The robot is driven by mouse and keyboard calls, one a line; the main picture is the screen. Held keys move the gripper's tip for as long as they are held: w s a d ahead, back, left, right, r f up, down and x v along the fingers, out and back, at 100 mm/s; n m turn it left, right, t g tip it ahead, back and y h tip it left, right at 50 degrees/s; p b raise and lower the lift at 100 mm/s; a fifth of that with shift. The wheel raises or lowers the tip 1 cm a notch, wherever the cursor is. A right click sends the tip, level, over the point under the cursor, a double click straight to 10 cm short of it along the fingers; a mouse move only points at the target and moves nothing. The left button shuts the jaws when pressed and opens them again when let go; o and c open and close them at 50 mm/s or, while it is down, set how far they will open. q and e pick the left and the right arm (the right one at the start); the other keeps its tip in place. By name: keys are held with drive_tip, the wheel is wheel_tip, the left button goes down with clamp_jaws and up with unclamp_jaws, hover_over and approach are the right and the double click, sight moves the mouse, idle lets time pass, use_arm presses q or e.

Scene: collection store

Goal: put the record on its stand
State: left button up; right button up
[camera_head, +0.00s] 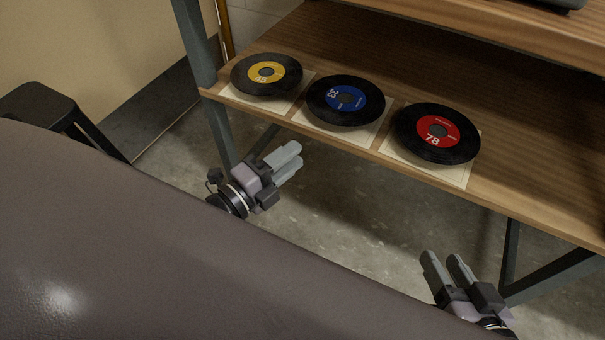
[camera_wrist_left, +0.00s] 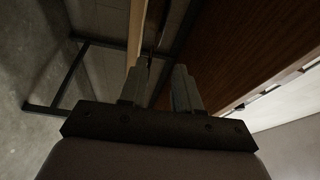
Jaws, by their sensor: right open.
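Three black records lie in a row along the front of the wooden shelf: one with a yellow label (camera_head: 266,75) at the left, one with a blue label marked 33 (camera_head: 345,100) in the middle, and one with a red label marked 78 (camera_head: 437,133) at the right. Each is over a pale square on the shelf. I cannot make out a separate stand. My left gripper (camera_head: 290,156) is open and empty, in front of and below the shelf edge; its fingers also show in the left wrist view (camera_wrist_left: 162,82). My right gripper (camera_head: 443,258) is open and empty, lower right, apart from the shelf.
The wooden shelf (camera_head: 330,55) has bare room behind the records. An upper board (camera_head: 480,22) overhangs its back. Dark metal posts (camera_head: 194,45) hold the shelf. A black stool (camera_head: 45,105) stands at the left. Concrete floor (camera_head: 330,205) lies below.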

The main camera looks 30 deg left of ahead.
use_arm(q)
drive_tip(key=s+d+n+g, duration=0.5)
drive_tip(key=d+n, duration=0.5)
drive_tip(key=n, duration=0.8)
drive_tip(key=shift+s+d+f+n+h, duration=0.3)
drive_tip(key=shift+s+d+f, duration=0.15)
drive_tip(key=shift+s, duration=0.7)
use_arm(e)
drive_tip(key=shift+r, duration=0.2)
drive_tip(key=shift+a, duration=0.1)
